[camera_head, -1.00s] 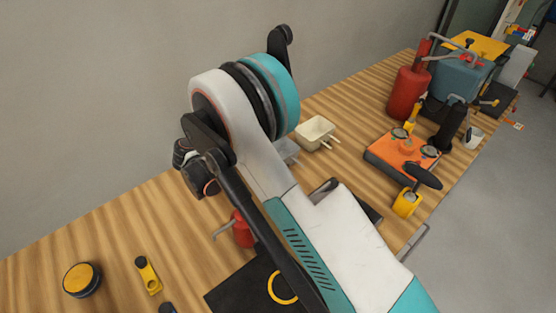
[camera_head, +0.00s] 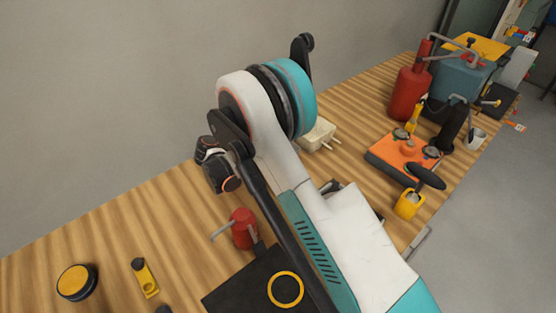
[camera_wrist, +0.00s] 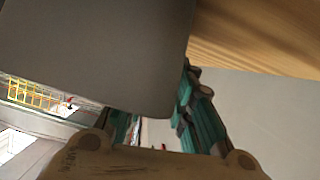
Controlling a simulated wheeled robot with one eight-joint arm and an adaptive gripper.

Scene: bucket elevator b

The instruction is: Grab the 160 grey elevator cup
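A large smooth grey surface, which looks like the grey elevator cup (camera_wrist: 95,50), fills the upper left of the wrist view, very close to the camera. My gripper (camera_wrist: 160,118) shows at the bottom of that view. Its teal right finger lies along the cup's right edge. The left finger is mostly hidden behind the cup, so I cannot tell whether the fingers press on it. In the head view my arm hides the gripper and the grey cup.
A red can (camera_head: 243,229) and a black plate with a yellow ring (camera_head: 286,289) are near my arm.

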